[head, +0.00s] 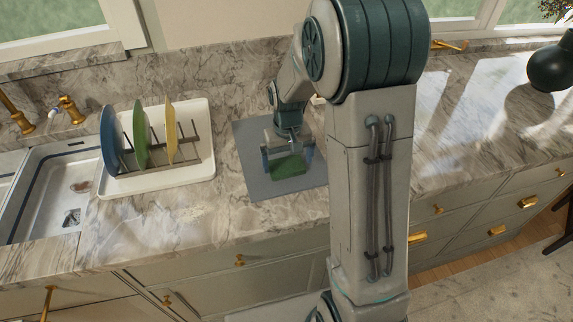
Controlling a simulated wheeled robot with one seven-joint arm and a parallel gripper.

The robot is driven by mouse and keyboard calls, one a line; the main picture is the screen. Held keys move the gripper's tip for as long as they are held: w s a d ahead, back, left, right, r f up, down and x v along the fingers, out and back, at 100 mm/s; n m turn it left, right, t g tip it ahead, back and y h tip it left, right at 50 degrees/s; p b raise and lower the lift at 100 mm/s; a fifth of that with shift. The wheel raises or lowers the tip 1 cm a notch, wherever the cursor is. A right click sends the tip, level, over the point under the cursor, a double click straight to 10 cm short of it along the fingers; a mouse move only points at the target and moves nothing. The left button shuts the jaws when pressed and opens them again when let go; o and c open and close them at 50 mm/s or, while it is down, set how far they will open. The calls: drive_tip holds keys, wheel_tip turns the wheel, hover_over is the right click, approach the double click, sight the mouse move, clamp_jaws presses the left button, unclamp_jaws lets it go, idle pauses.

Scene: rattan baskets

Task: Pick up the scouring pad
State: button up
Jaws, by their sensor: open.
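The scouring pad (289,167) is a green, roughly rectangular pad lying on a grey mat (264,187) on the marble counter. My gripper (287,160) is above the pad, pointing down, with its fingers apart on the left and right sides of it. The fingers are open, and the far edge of the pad is partly hidden by the gripper. I cannot tell whether the fingertips touch the pad or the mat.
A white tray (190,182) with a rack holding blue, green and yellow plates stands left of the mat. A white sink (45,205) with gold taps is at the far left. A dark round object (553,67) is at the upper right. The counter between tray and mat is clear.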

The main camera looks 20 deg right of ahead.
drive_tip(key=shift+f, duration=1.2)
drive_tip(key=c, duration=0.7)
drive_tip(key=shift+r, duration=0.1)
drive_tip(key=shift+r, duration=0.5)
wheel_tip(320, 180, up, 3)
drive_tip(key=shift+w+f+b, duration=0.1)
drive_tip(key=shift+b, duration=0.45)
drive_tip(key=s+r, duration=0.2)
drive_tip(key=s, duration=0.2)
drive_tip(key=s+r+b, duration=0.1)
drive_tip(key=s+r, duration=0.1)
drive_tip(key=s, duration=0.2)
drive_tip(key=s+r+b, duration=0.1)
drive_tip(key=s+r, duration=0.2)
drive_tip(key=s, duration=0.1)
drive_tip(key=shift+a, duration=0.2)
drive_tip(key=shift+w, duration=0.1)
